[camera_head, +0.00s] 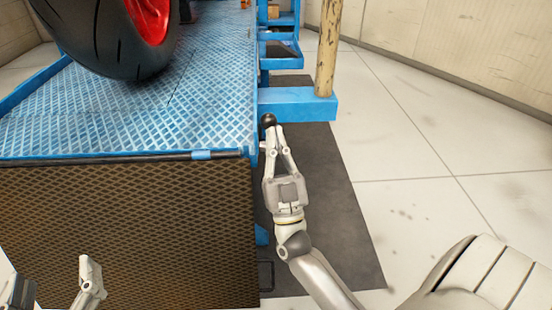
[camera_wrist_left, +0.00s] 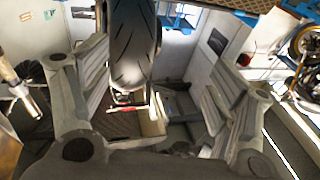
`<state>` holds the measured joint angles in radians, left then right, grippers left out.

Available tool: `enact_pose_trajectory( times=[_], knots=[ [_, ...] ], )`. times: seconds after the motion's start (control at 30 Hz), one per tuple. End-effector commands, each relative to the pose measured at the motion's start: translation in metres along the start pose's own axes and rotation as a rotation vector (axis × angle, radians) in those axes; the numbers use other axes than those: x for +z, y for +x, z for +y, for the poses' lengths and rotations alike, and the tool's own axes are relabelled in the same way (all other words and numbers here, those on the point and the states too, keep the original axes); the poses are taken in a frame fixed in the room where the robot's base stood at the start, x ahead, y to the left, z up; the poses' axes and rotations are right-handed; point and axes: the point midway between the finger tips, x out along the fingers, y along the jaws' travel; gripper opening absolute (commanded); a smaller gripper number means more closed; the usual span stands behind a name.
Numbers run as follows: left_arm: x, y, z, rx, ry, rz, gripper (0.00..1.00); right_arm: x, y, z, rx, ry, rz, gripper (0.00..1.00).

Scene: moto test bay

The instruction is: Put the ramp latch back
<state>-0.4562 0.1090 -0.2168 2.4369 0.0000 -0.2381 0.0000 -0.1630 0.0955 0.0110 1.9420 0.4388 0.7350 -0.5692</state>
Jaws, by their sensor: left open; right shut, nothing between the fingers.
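A black round knob (camera_head: 268,119) shows at the right front corner of the blue lift platform (camera_head: 120,118). It looks like the end of the ramp latch; the rest is hidden or too small to make out. My right gripper (camera_head: 272,135) is beside the corner, its fingers drawn together with nothing between them, tips just below the knob. I cannot tell whether they touch it. My left gripper (camera_head: 54,278) is low at the left, in front of the mesh panel, open and empty. Its spread fingers also show in the left wrist view (camera_wrist_left: 158,85).
A tyre with a red rim (camera_head: 148,20) stands on the platform. A brown mesh panel (camera_head: 130,225) covers the front below its edge. A blue beam (camera_head: 300,103) and a worn post (camera_head: 328,45) stand beyond my right gripper. The tiled floor (camera_head: 420,130) at right is clear.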

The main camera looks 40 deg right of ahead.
Motion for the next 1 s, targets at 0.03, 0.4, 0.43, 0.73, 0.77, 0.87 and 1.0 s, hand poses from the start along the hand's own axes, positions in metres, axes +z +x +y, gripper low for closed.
enact_pose_trajectory(
  times=[0.03,0.4,0.43,0.73,0.77,0.87,1.0],
  knots=[
    [0.010,-0.002,-0.002,-0.004,0.002,-0.077,0.82,-0.002,0.004,0.000,0.002,0.001,-0.010,0.00],
    [0.108,-0.059,-0.017,-0.041,0.007,-0.682,0.82,-0.001,0.012,0.002,0.011,0.010,-0.073,0.00],
    [0.114,-0.067,-0.018,-0.044,0.007,-0.729,0.82,-0.001,0.012,0.002,0.012,0.010,-0.078,0.00],
    [0.154,-0.163,-0.028,-0.077,-0.004,-1.219,0.82,0.000,0.018,0.003,0.019,0.018,-0.131,0.00],
    [0.155,-0.174,-0.028,-0.080,-0.006,-1.268,0.82,0.000,0.019,0.003,0.019,0.018,-0.136,0.00],
    [0.155,-0.205,-0.029,-0.089,-0.011,-1.401,0.82,0.001,0.021,0.003,0.022,0.021,-0.153,0.00],
    [0.146,-0.208,-0.029,-0.090,-0.012,-1.424,0.82,0.002,0.024,0.004,0.025,0.025,-0.178,0.00]
  ],
)
